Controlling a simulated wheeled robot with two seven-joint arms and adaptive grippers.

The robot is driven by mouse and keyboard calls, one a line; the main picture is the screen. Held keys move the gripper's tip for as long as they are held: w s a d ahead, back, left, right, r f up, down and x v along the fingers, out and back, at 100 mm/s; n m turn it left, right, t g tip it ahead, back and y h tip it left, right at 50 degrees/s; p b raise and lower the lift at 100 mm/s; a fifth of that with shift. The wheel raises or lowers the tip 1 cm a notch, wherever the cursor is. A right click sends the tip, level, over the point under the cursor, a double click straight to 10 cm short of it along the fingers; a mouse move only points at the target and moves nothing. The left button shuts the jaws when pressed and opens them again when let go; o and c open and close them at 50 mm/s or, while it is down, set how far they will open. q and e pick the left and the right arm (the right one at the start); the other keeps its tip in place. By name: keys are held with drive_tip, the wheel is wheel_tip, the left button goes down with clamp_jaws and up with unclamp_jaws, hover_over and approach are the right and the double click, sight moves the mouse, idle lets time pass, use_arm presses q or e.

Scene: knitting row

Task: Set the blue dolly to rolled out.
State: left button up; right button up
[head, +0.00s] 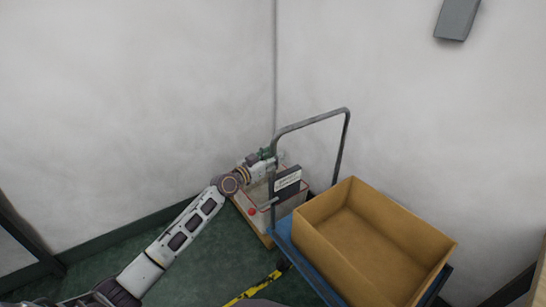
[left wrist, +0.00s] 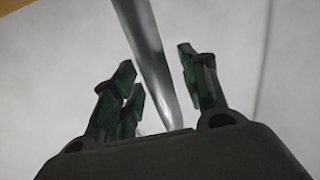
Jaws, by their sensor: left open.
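The blue dolly (head: 285,238) stands near the wall corner, and its blue deck shows at the left edge under a cardboard box. Its grey tube handle (head: 318,119) rises at the far end. My left gripper (head: 269,154) is at the handle's left upright. In the left wrist view the handle tube (left wrist: 152,62) runs between the fingers of my left gripper (left wrist: 160,80), which are open on both sides of it. Gaps show beside the tube. My right gripper is in neither view.
An open, empty-looking cardboard box (head: 385,232) sits on the dolly. Behind the handle's left side is a pale crate-like thing (head: 247,208) with a dark labelled panel (head: 288,181). Yellow-black tape (head: 252,289) marks the green floor (head: 200,270). Walls close off the back.

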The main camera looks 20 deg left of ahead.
use_arm(q)
clamp_jaws()
idle(0.3)
